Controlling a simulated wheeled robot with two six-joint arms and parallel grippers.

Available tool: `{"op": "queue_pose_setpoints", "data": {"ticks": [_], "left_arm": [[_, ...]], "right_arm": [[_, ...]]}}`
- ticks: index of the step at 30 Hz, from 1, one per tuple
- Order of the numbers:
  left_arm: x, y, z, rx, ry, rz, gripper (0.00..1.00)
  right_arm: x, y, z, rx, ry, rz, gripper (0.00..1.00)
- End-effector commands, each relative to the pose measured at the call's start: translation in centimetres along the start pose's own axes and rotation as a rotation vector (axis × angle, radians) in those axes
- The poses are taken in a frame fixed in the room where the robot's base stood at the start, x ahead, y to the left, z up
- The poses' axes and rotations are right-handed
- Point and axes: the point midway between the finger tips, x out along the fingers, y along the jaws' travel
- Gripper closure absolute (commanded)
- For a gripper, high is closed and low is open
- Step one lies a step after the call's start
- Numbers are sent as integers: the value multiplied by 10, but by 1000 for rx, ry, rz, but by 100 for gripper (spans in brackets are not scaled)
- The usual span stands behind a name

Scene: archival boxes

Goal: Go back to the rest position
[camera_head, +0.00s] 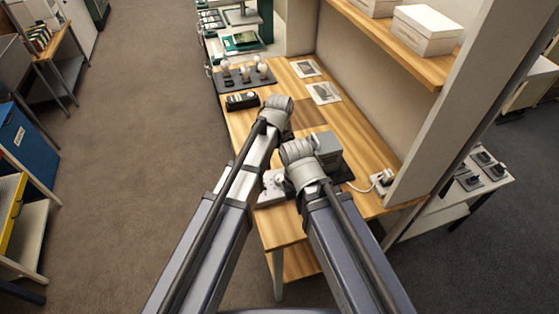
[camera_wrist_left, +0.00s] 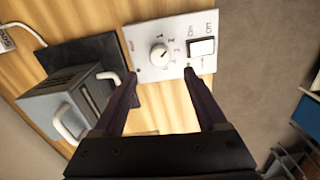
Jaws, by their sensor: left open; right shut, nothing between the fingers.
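My left gripper (camera_head: 277,112) is over the wooden workbench (camera_head: 355,125), with its fingers hidden below the wrist in the head view. In the left wrist view its two fingers (camera_wrist_left: 161,82) are spread apart with nothing held between them. Past the fingertips lies a white control box (camera_wrist_left: 170,48) with a round knob and a switch. My right gripper (camera_head: 301,158) is lower in the head view, near the grey device, with its fingers mostly hidden by the wrist. It holds nothing that I can see.
A grey device (camera_head: 327,145) with white handles sits on a dark mat (camera_wrist_left: 85,55). A white socket box (camera_head: 383,181) with a cord is at the right edge. A dark tray (camera_head: 243,80) and photo sheets (camera_head: 323,93) lie farther back. A shelf (camera_head: 405,50) holds white boxes (camera_head: 427,30). Open floor lies left.

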Motion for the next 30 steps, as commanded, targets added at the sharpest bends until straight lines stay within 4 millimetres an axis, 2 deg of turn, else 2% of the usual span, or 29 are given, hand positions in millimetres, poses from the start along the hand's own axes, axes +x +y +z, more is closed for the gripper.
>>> {"op": "queue_pose_setpoints", "data": {"ticks": [13,16,24,30], "left_arm": [[0,0,0,0,0,0,26],[0,-9,3,5,2,1,26],[0,-98,28,94,30,11,26],[0,-148,47,159,51,12,26]], "right_arm": [[0,0,0,0,0,0,100],[0,0,0,0,0,0,100],[0,0,0,0,0,0,100],[0,0,0,0,0,0,100]]}}
